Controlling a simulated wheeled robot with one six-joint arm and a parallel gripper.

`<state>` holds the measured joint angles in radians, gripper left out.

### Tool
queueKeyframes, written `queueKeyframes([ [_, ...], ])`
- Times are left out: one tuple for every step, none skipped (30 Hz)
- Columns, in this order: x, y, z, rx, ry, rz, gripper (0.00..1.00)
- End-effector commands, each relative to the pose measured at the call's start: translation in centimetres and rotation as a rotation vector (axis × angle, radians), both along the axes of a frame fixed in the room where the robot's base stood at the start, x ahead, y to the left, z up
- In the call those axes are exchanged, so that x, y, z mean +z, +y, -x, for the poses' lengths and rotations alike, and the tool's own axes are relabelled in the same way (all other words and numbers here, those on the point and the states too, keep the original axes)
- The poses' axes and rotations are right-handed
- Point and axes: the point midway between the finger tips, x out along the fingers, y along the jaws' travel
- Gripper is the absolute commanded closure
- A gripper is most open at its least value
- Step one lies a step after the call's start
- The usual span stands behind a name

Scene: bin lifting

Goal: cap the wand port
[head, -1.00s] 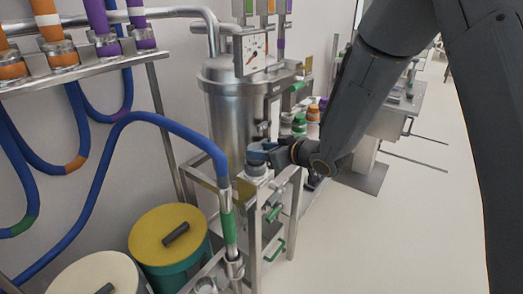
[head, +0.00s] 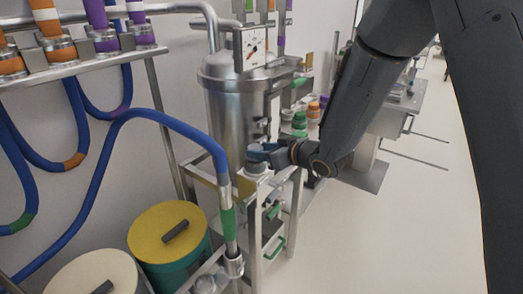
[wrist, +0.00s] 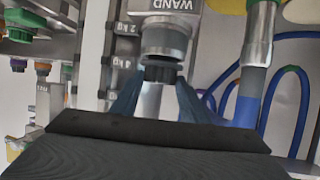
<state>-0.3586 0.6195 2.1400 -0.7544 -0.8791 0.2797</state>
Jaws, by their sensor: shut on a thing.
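The wand port (wrist: 164,40) shows at the top of the wrist view as a metal collar with a grey band under a plate reading WAND. My gripper (wrist: 160,98) has its two blue fingers shut on the cap (wrist: 160,73), whose dark ribbed part shows between them. The cap is in line with the port and appears to meet it; I cannot tell if it is fully seated. In the head view my gripper (head: 258,151) is at the top of the metal stand, just above a grey round fitting (head: 253,169).
A wand on a blue hose (head: 226,190) stands left of the stand in the head view. A yellow-lidded drum (head: 165,225) is at lower left.

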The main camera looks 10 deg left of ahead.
Motion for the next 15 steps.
queueKeyframes([
  [-0.18,0.01,-0.01,0.0,0.0,0.0,0.9],
  [-0.25,0.01,-0.01,0.0,0.0,0.0,0.9],
  [-0.34,0.01,-0.01,0.0,0.0,0.0,0.9],
  [-0.41,0.01,-0.01,0.0,0.0,0.0,0.9],
  [-0.46,0.01,-0.01,0.0,0.0,0.0,0.9],
  [-0.51,0.01,-0.01,0.0,0.0,0.0,0.9],
  [-0.54,0.01,-0.01,0.0,0.0,0.0,0.9],
  [-0.55,0.01,-0.01,0.0,0.0,0.0,0.9],
  [-0.56,0.01,0.0,0.0,0.0,0.0,0.9],
  [-0.56,0.01,0.0,0.0,0.0,0.0,0.9],
  [-0.56,0.01,0.0,0.0,0.0,0.0,0.9],
  [-0.54,0.0,0.0,0.0,0.0,0.0,0.9],
  [-0.55,0.0,0.0,0.0,0.0,0.0,0.9],
  [-0.55,0.0,0.0,0.0,0.0,0.0,0.9],
  [-0.56,0.0,0.0,0.0,0.0,0.0,0.9],
])
